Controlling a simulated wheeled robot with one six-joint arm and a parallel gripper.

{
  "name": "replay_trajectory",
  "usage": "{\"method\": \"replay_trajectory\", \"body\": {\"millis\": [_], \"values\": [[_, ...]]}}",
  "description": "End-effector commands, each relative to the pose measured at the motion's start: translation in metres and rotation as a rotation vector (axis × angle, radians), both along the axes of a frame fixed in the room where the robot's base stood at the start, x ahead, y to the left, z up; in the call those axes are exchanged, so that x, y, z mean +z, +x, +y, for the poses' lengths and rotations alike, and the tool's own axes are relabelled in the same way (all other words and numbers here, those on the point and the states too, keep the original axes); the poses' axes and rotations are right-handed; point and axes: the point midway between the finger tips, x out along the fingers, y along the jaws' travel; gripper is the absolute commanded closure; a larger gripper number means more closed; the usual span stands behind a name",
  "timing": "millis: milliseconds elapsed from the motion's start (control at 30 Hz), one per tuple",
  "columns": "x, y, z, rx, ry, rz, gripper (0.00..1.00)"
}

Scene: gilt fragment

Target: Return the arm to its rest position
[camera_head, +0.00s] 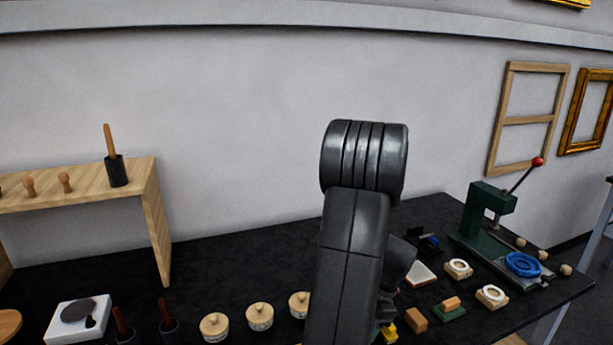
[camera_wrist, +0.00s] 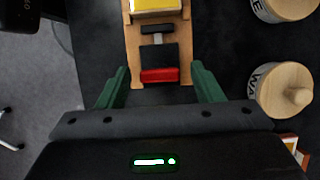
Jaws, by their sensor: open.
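My arm (camera_head: 350,250) rises dark and bent through the middle of the head view and hides part of the bench behind it. My gripper is not clearly visible there. In the wrist view my gripper (camera_wrist: 160,72) shows two green fingers spread apart, with nothing held between them. Below and ahead of the fingers lies a narrow wooden board (camera_wrist: 131,45) carrying a black piece, a red block (camera_wrist: 160,75) and a yellow block (camera_wrist: 154,5). I cannot tell the exact height gap.
The black bench (camera_head: 230,260) holds several lidded jars (camera_head: 260,316), a white plate device (camera_head: 78,318), small blocks (camera_head: 416,319) and a green press (camera_head: 486,210) with a red-knobbed lever. A wooden shelf (camera_head: 140,172) stands left. The wall space above is free.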

Motion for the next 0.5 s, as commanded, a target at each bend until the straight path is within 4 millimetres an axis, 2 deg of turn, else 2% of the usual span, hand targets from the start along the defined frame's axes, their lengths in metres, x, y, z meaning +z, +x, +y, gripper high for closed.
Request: {"method": "replay_trajectory", "body": {"millis": [300,500], "values": [[0.003,0.001,-0.001,-0.003,-0.001,-0.001,0.40],[0.024,0.004,-0.010,-0.018,-0.001,-0.004,0.40]]}}
